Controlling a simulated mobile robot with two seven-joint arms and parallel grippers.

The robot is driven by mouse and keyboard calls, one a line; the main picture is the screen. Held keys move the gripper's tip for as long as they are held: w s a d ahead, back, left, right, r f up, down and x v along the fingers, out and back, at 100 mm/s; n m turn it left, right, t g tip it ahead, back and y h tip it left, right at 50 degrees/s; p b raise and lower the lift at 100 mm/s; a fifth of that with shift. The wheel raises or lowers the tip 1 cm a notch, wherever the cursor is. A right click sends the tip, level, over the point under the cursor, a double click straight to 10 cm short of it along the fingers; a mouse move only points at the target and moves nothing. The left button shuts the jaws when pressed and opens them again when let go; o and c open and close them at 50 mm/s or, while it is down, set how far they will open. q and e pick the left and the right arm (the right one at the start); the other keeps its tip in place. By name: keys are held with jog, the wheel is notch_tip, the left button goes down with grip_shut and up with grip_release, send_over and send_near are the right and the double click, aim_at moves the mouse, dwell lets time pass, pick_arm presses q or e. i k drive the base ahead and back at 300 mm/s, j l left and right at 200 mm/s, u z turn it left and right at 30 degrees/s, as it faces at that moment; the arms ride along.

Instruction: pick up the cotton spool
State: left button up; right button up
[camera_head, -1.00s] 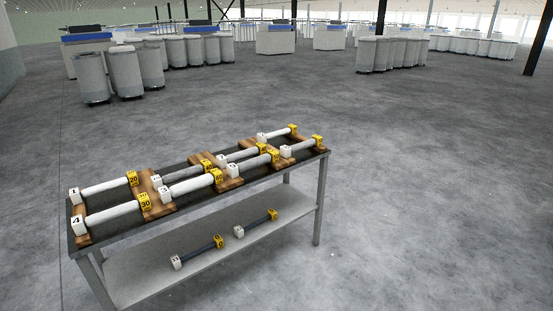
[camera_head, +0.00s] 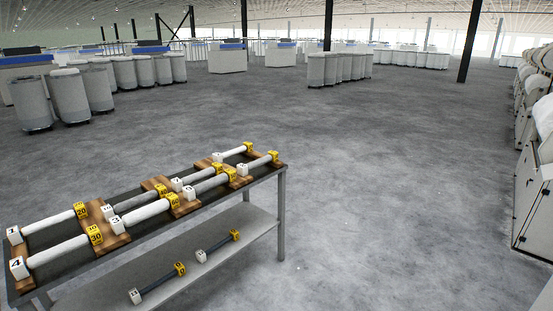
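Several white cotton spools lie in wooden holders on a dark-topped table at the lower left. Each has a white numbered block at one end and a yellow numbered block at the other. The spool with block 4 (camera_head: 57,251) is nearest, and the spool with block 1 (camera_head: 48,224) lies behind it. The spool with block 3 (camera_head: 146,215) is in the middle. Others sit toward the table's far right end, such as one at the back (camera_head: 233,153). Which spool is meant cannot be told. Neither of my grippers is in view.
The table (camera_head: 282,214) has a lower shelf (camera_head: 225,235) with two dark rods (camera_head: 160,284) bearing end blocks. Grey cans (camera_head: 70,97) stand at the back left. Grey machines (camera_head: 530,200) line the right edge. The grey floor between is clear.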

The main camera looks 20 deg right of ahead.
aim_at(118, 226)
jog(key=i+j+z, duration=0.2)
jog(key=z, duration=0.25)
jog(key=i+j+z, duration=0.15)
jog(key=j+z, duration=0.15)
jog(key=z, duration=0.2)
jog(key=i+j+z, duration=0.1)
jog(key=j, duration=0.25)
jog(key=i+j+z, duration=0.1)
jog(key=j, duration=0.55)
jog(key=i+z, duration=0.05)
